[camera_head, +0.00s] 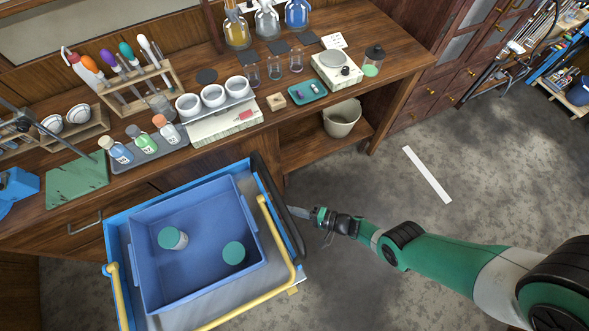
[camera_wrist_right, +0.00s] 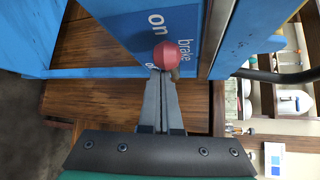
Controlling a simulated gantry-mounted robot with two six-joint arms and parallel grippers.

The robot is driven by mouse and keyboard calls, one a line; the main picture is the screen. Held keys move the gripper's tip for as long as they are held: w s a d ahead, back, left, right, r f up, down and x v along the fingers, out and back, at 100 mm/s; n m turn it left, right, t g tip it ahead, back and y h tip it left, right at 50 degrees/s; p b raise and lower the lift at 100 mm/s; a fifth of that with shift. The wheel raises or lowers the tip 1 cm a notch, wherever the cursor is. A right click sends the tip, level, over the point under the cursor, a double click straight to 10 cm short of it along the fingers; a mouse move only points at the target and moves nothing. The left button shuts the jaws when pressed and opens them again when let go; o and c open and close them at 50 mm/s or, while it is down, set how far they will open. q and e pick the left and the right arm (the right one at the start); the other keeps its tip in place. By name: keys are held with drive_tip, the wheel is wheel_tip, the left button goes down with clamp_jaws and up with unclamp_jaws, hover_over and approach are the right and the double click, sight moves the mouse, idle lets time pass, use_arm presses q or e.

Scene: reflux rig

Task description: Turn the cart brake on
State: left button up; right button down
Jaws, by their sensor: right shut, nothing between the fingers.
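The cart (camera_head: 112,232) is blue with yellow handles and stands against the wooden bench. In the right wrist view, the cart's blue brake panel (camera_wrist_right: 125,22) reads "brake" and "on"; another label is partly hidden near the knob. The brake lever's round red knob (camera_wrist_right: 166,55) is just beyond my right fingertips, with a small brownish stem beside it. My right gripper (camera_wrist_right: 165,76) is shut and empty; I cannot tell whether it touches the knob. In the head view, my right gripper (camera_head: 300,212) is at the cart's right side. My left gripper is not in view.
A blue bin (camera_head: 140,262) on the cart holds two green-lidded jars. The bench (camera_head: 395,45) carries glassware, bottles, racks and a scale. A bucket (camera_head: 342,118) sits on the lower shelf. The floor (camera_head: 400,185) right of the cart is open, with a white strip (camera_head: 427,174) on it.

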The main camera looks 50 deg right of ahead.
wheel_tip(320, 180, down, 4)
drive_tip(key=d+b, duration=0.2)
drive_tip(key=b, duration=0.2)
drive_tip(key=s+d+r+p, duration=0.5)
drive_tip(key=r+p, duration=0.2)
drive_tip(key=shift+d+r+p, duration=0.15)
drive_tip(key=shift+r+p, duration=0.15)
drive_tip(key=shift+r, duration=0.05)
